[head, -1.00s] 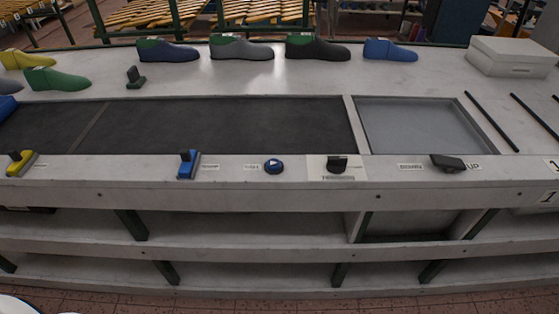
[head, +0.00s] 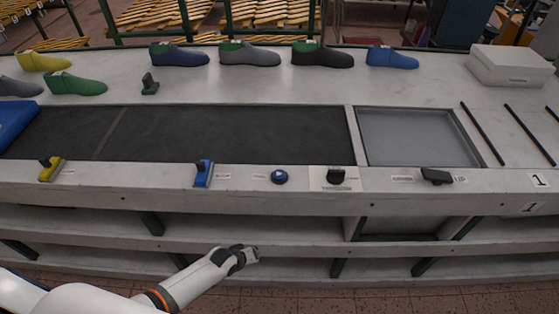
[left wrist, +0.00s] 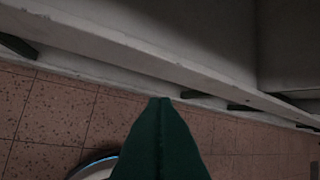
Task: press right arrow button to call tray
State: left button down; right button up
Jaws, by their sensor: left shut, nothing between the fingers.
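The round blue button (head: 279,177) with a white arrow is on the front ledge of the bench, near the middle in the head view. My left gripper (head: 252,254) is below and slightly left of the button, in front of the lower shelves and clear of the ledge. In the left wrist view its dark green fingers (left wrist: 160,100) are together, with nothing between them. The button is not visible in that view. A blue tray-like object (head: 14,122) shows at the left end of the dark conveyor belt (head: 230,133). My right gripper is not in view.
Along the ledge are a yellow lever (head: 50,169), a blue lever (head: 203,174), a black knob (head: 335,177) and a black switch (head: 437,176). Several shoe lasts stand along the back. A grey recessed plate (head: 415,137) is right of the belt. The belt's middle is empty.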

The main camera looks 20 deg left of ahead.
pick_arm(q)
jog(key=w+d+r+n+t+h+p, duration=0.1)
jog(key=w+d+r+n+h+p, duration=0.25)
jog(key=r, duration=1.25)
jog(key=w+d+r+n+p, duration=0.2)
jog(key=w+d+r+p, duration=0.35)
jog(key=r, duration=0.95)
jog(key=w+a+r+n+p, duration=0.2)
jog(key=w+a+r+n, duration=0.3)
jog(key=w+r+n, duration=0.1)
jog(key=shift+w+r+n+t, duration=0.2)
jog(key=shift+r+n+t, duration=0.1)
jog(key=shift+r+n, duration=0.4)
